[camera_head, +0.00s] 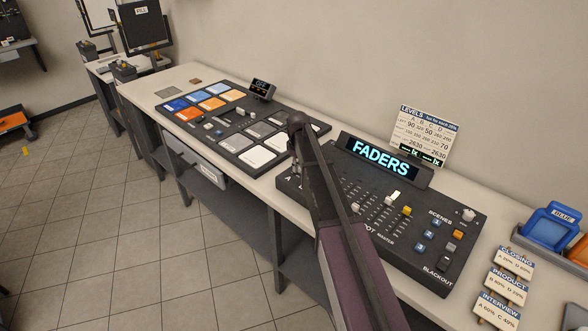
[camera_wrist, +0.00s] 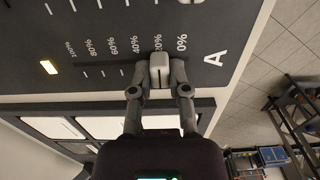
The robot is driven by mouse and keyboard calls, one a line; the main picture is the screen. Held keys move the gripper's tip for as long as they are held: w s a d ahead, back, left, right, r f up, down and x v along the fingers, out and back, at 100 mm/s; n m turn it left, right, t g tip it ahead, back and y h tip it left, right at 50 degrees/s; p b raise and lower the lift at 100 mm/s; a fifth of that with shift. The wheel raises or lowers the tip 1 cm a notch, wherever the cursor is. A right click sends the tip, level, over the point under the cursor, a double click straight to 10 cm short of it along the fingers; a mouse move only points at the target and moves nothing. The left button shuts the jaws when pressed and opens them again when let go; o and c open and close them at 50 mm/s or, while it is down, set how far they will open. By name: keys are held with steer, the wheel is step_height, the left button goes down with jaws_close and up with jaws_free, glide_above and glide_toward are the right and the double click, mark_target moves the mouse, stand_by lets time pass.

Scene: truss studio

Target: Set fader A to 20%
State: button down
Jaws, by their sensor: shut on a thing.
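The fader console (camera_head: 375,222) stands on the long bench, with a lit FADERS display (camera_head: 386,158). In the wrist view, the pale knob of fader A (camera_wrist: 160,70) sits beside the printed A, roughly level with the 20% label (camera_wrist: 157,43). My gripper (camera_wrist: 160,78) is shut on this knob, one finger on each side. The 0% label (camera_wrist: 181,43) is on the A side, and the scale rises toward 100% at the left. In the head view my arm hides the knob and much of the fader area.
A pad panel (camera_head: 240,120) lies left of the console. A levels card (camera_head: 424,136) stands behind the display. Scene cards (camera_head: 505,285) and a blue bin (camera_head: 550,228) sit at the right. The tiled floor in front is mostly clear.

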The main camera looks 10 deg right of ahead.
steer(key=c, duration=0.6)
jaws_free()
steer(key=shift+r, duration=0.1)
